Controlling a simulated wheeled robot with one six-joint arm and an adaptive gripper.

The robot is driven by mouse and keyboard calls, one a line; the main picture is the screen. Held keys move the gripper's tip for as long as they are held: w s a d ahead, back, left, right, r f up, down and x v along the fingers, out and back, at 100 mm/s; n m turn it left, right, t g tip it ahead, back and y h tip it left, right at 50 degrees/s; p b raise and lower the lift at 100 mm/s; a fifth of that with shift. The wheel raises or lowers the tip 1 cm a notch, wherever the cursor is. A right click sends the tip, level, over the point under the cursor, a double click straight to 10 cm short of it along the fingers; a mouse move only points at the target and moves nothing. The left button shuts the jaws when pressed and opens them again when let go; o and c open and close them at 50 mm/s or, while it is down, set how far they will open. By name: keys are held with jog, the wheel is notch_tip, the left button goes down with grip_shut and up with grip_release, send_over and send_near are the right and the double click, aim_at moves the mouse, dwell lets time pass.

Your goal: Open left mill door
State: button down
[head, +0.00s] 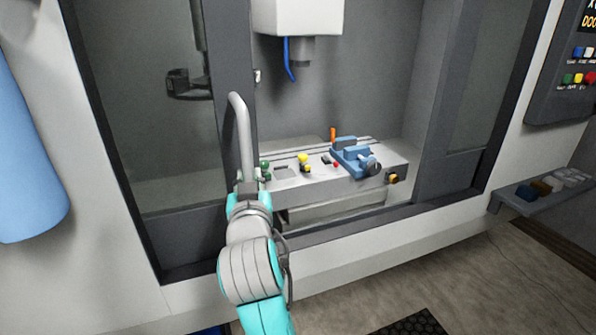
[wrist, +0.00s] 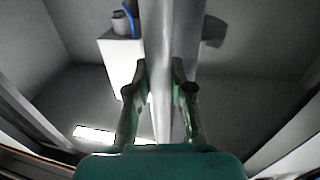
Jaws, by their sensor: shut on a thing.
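The left mill door (head: 165,120) is a dark-framed glass panel on the left of the machine front in the head view. Its grey bar handle (head: 241,130) stands upright on the door's right edge post. My gripper (head: 247,188) is at the lower end of the handle. In the wrist view my gripper (wrist: 158,95) has one green finger on each side of the pale handle (wrist: 159,70), shut on it. To the right of the door post the mill's inside shows open, with its table in view. The fingertips are small and partly hidden in the head view.
A blue vise (head: 352,158) and several small coloured parts sit on the mill table (head: 300,187). The right door (head: 475,95) stands at the right side. A control panel (head: 570,75) and a shelf with small blocks (head: 540,195) are further right. A blue cylinder (head: 25,160) is at far left.

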jog(key=s+a, duration=0.2)
jog(key=a, duration=0.6)
jog(key=s+a, duration=0.3)
jog(key=a, duration=0.6)
jog(key=shift+s, duration=0.25)
jog(key=c, duration=1)
grip_release()
jog(key=shift+s, duration=0.1)
jog(key=s+d, duration=0.1)
jog(key=s, duration=1)
jog(key=shift+s+d, duration=0.25)
jog(key=shift+s, duration=0.1)
jog(key=shift+f, duration=0.1)
